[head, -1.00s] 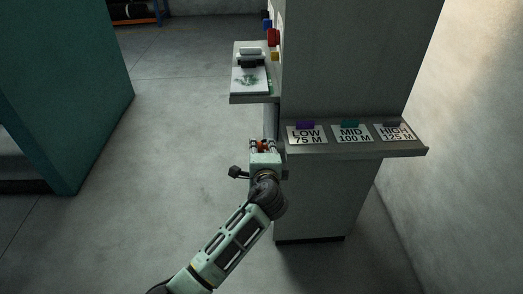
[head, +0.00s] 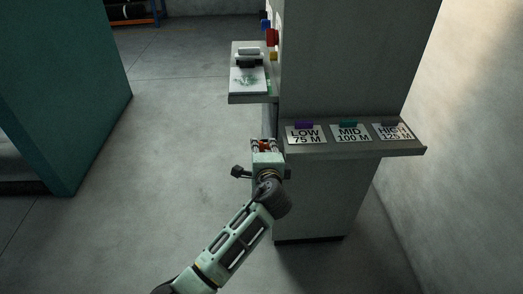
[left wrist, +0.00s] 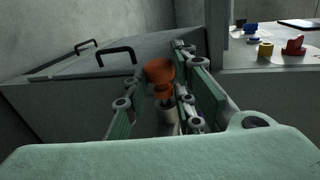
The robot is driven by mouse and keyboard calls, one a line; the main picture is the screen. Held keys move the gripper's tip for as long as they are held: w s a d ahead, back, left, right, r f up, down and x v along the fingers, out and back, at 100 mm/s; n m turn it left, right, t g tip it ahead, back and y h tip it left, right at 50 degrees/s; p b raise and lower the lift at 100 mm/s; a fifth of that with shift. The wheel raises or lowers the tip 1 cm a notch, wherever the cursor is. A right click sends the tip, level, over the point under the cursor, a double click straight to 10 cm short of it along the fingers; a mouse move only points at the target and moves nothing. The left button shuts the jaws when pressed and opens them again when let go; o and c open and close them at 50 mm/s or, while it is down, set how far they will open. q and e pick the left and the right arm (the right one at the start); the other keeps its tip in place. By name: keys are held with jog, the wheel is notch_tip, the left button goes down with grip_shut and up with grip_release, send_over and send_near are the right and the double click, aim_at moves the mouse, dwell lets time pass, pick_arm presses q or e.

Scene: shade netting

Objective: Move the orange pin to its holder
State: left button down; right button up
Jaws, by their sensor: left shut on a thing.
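The orange pin (left wrist: 161,76) stands between the fingers of my left gripper (left wrist: 168,100) in the left wrist view, with a grey metal part below it. In the head view my left gripper (head: 264,146) is shut on this pin, with a little orange showing at the fingertips. It is beside the left end of the sign ledge, in front of the grey column and below the upper shelf. I cannot make out the pin's holder with certainty. My right gripper is not in view.
A ledge (head: 372,149) carries LOW, MID and HIGH plates. The upper shelf (head: 252,99) holds a clipboard. Red (left wrist: 294,46), yellow (left wrist: 265,49) and blue (left wrist: 250,29) pieces show in the left wrist view. A teal block (head: 70,90) stands left; open floor lies between.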

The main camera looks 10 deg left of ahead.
pick_arm(q)
jog(key=shift+d+h+p, duration=0.2)
jog(key=shift+h+p, duration=0.1)
jog(key=shift+p, duration=0.3)
dwell(1.3)
jog(key=shift+d, duration=0.15)
jog(key=c, duration=1.6)
grip_release()
jog(key=shift+o, duration=1.1)
jog(key=shift+d, duration=0.15)
jog(key=v, duration=1.2)
jog(key=shift+d, duration=0.2)
jog(key=shift+c, duration=0.3)
